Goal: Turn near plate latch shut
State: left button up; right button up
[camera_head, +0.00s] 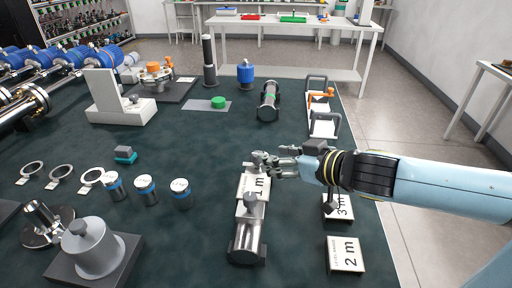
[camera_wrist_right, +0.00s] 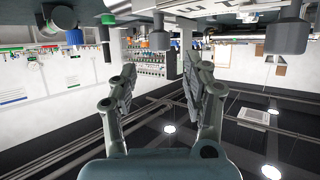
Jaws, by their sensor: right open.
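A dark plate (camera_head: 120,257) carries a grey canister (camera_head: 93,252) at the near left. I cannot tell which part is the near plate latch. My left gripper is out of view.
Blocks marked "3 m" (camera_head: 338,206) and "2 m" (camera_head: 345,255) lie at the right edge. Small blue-banded cylinders (camera_head: 146,189) stand left of the gripper. A white stepped block (camera_head: 120,110) and an orange-topped fixture (camera_head: 155,77) stand farther back. Open green mat (camera_head: 200,230) lies between.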

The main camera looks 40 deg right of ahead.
aim_at(253, 160)
jog(key=b+x, duration=0.3)
jog(key=x, duration=0.3)
jog(key=shift+w+f, duration=0.1)
jog(key=shift+f, duration=0.2)
jog(key=shift+w+f, duration=0.1)
jog(key=shift+w, duration=0.25)
jog(key=c, duration=0.5)
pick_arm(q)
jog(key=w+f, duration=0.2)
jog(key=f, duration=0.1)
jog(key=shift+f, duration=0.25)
pick_arm(e)
grip_shut()
